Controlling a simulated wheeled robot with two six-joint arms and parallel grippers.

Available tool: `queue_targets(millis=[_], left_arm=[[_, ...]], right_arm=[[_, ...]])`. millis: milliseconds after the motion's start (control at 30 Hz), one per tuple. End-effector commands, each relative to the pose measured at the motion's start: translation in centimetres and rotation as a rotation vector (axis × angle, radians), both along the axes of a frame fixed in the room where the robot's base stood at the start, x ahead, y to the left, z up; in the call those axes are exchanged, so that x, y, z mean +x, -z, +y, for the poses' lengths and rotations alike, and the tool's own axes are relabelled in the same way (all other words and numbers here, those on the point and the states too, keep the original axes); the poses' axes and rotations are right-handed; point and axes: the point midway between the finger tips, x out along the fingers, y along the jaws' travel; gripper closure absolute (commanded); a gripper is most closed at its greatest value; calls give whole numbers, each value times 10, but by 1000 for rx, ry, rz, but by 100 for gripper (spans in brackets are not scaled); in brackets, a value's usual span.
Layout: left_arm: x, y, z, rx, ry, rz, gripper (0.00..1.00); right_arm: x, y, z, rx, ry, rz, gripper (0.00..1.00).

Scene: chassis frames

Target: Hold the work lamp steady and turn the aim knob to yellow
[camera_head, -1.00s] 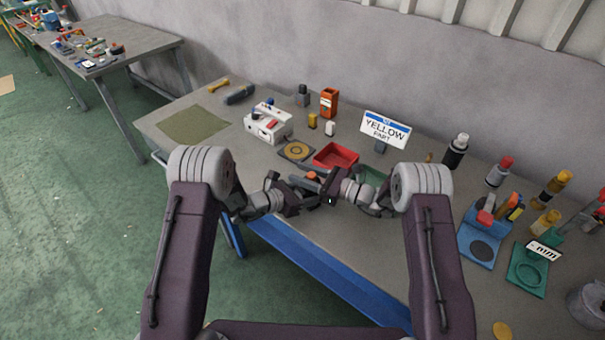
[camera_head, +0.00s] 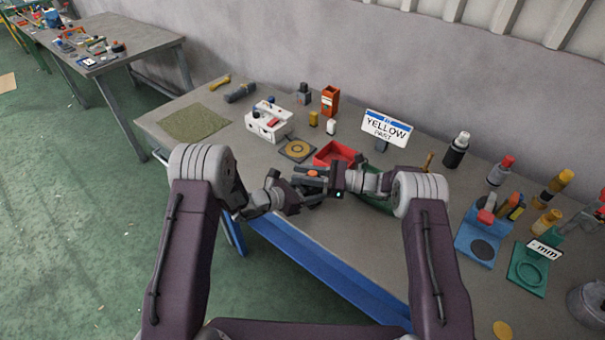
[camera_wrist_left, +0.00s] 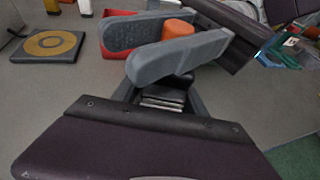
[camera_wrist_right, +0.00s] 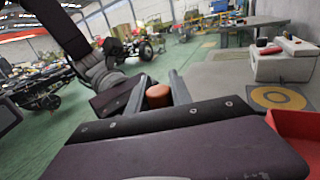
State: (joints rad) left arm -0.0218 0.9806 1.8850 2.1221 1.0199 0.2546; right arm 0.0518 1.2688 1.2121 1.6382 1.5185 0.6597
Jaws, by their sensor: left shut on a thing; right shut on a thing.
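The work lamp is mostly hidden between my grippers; a dark part with pale bands (camera_wrist_left: 165,98) shows in the left wrist view. My left gripper (camera_head: 305,201) is shut on this dark lamp body, low down. The orange knob (camera_head: 313,174) tops it and also shows in the left wrist view (camera_wrist_left: 178,28) and the right wrist view (camera_wrist_right: 158,95). My right gripper (camera_head: 308,178) is shut on the knob, its two grey fingers on either side, above my left gripper. A sign reading "YELLOW PART" (camera_head: 387,128) stands behind. No colour marks around the knob can be made out.
A square plate with a yellow ring (camera_head: 297,150) and a white box (camera_head: 268,124) are to the left. Blue and green stands hold items at right.

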Motion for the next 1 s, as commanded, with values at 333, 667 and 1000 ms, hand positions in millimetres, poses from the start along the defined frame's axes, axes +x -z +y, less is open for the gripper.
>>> queue_targets(millis=[333,667,1000], left_arm=[[0,0,0,1,0,0,100],[0,0,0,2,-1,0,100],[0,0,0,1,-1,-1,100]], right_arm=[[0,0,0,0,2,-1,52],[-5,0,-49,0,8,-1,52],[-15,0,-114,0,4,-1,52]])
